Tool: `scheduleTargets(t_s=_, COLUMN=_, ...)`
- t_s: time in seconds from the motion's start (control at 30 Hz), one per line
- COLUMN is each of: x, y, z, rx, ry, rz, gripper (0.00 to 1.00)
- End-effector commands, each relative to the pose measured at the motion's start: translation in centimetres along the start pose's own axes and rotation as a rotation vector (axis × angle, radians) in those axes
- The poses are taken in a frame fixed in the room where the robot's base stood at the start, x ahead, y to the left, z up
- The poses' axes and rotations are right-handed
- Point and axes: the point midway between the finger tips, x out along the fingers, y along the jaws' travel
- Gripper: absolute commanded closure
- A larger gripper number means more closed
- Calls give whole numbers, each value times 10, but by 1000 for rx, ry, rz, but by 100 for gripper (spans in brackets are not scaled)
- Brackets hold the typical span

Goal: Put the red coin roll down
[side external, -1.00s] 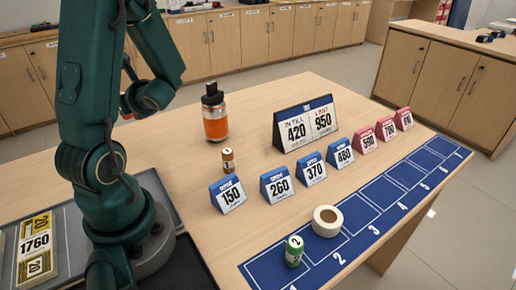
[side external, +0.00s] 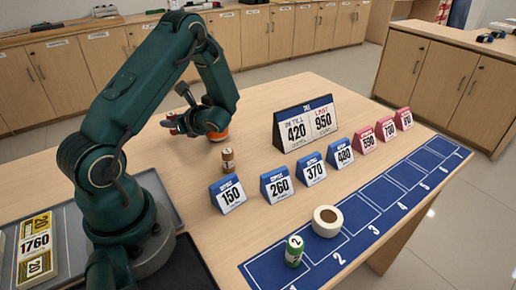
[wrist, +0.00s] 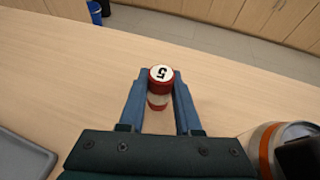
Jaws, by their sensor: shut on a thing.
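The red coin roll (wrist: 160,88) is upright between my gripper's two blue fingers in the wrist view, with a white top marked 5. My gripper (wrist: 160,76) is shut on it. In the side view my gripper (side external: 170,122) is over the far left part of the counter, left of the orange bottle, with only a bit of red showing. I cannot tell whether the roll's base touches the counter.
The orange bottle (side external: 218,137) is close to my wrist, partly hidden; a brown roll (side external: 228,160) stands before it. Price-like number signs (side external: 276,185), a tape ring (side external: 327,221) and a green roll (side external: 294,251) by the blue numbered strip (side external: 262,272) are farther right. Wood around the roll is clear.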

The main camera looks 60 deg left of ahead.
Motion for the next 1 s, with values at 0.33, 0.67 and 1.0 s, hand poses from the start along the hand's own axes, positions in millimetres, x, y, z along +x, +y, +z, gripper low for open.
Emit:
scheduleTargets(t_s=0.33, x=6, y=0, z=-15, rx=-2, ry=-1, rz=-1, gripper=100)
scheduleTargets(t_s=0.67, x=7, y=0, z=-17, rx=-1, ry=0, rz=-1, gripper=38)
scheduleTargets(t_s=1.0, x=7, y=0, z=-16, rx=-2, ry=0, rz=0, gripper=38)
